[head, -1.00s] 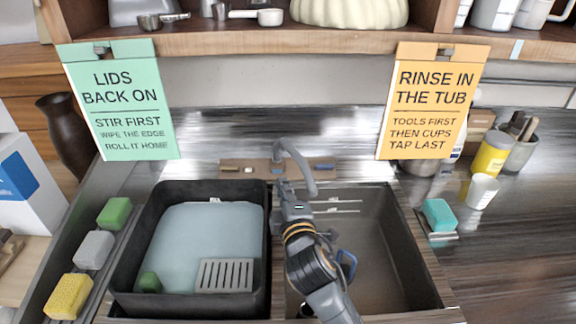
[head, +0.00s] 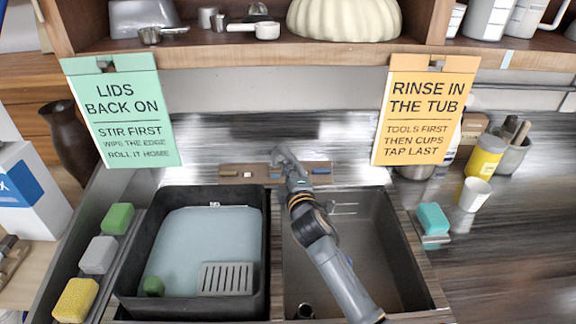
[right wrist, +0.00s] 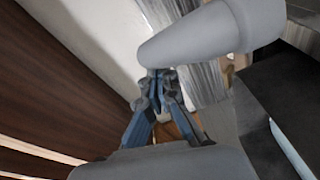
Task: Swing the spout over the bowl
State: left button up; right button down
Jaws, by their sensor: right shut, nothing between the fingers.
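The grey curved spout (head: 281,153) rises at the back of the sink, near the divider between the black tub and the bare sink bowl (head: 362,235) on the right. Its front end is hidden behind my right gripper (head: 291,177), whose arm reaches in from the lower right across the bowl. In the right wrist view the thick grey spout (right wrist: 205,42) crosses just beyond the fingertips. The blue fingers of the right gripper (right wrist: 160,78) are shut together with nothing between them, close to the spout; I cannot tell if they touch it. My left gripper is out of view.
Sponges stand on the left ledge. A white cup (head: 474,194) and teal sponge (head: 433,218) are at right. A shelf with hanging signs (head: 425,108) overhangs the back.

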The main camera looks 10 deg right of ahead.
aim_at(300, 170)
jog(key=shift+w+a, duration=0.1)
jog(key=shift+d+r+p, duration=0.1)
jog(key=shift+d+p, duration=0.4)
jog(key=shift+d, duration=0.65)
jog(key=shift+w+d, duration=0.1)
jog(key=shift+d, duration=0.35)
jog(key=shift+a, duration=0.15)
